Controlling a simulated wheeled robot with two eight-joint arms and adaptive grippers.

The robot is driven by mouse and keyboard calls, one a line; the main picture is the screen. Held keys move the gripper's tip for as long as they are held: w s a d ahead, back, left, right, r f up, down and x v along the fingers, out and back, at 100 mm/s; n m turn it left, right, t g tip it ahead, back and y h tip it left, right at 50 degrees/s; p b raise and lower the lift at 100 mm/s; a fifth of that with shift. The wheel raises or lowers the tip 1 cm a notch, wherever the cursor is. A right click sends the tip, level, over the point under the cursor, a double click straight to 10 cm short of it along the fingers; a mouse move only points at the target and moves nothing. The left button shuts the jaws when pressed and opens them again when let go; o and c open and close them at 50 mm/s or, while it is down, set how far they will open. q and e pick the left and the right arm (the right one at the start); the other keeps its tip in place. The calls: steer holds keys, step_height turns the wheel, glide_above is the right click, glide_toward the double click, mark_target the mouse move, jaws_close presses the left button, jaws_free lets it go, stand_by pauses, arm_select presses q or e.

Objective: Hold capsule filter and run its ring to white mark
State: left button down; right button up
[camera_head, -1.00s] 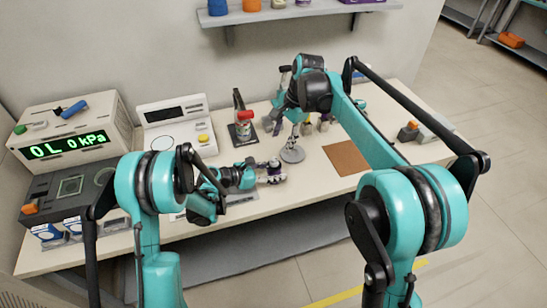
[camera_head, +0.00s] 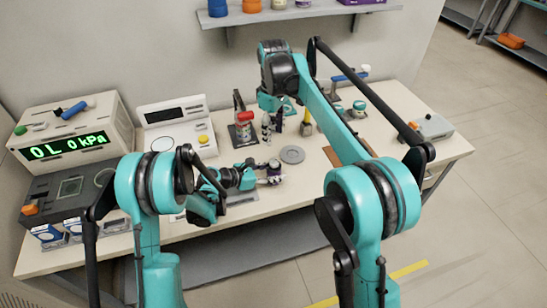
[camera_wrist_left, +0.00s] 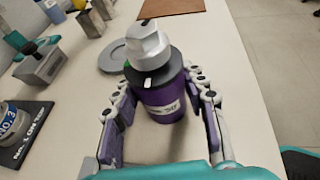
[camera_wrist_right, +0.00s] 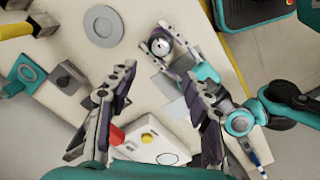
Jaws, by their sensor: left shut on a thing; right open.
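A small white mark (camera_wrist_left: 147,84) shows on the ring's near edge. My left gripper (camera_wrist_left: 163,92) is shut around the purple body, and the filter looks about upright. In the head view the filter (camera_head: 273,172) is small and partly hidden by the fingers. My right gripper (camera_wrist_right: 158,85) is open and empty. In its wrist view the filter (camera_wrist_right: 159,45) appears beyond the fingertips, apart from them.
A grey disc (camera_head: 292,154) lies flat behind the filter. A scale (camera_head: 176,125) and pressure unit (camera_head: 70,130) stand further left. A brown mat (camera_head: 332,156) lies partly behind my right arm.

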mark_target(273, 159)
step_height(273, 159, down, 12)
steer(key=shift+r, duration=0.2)
jaws_close()
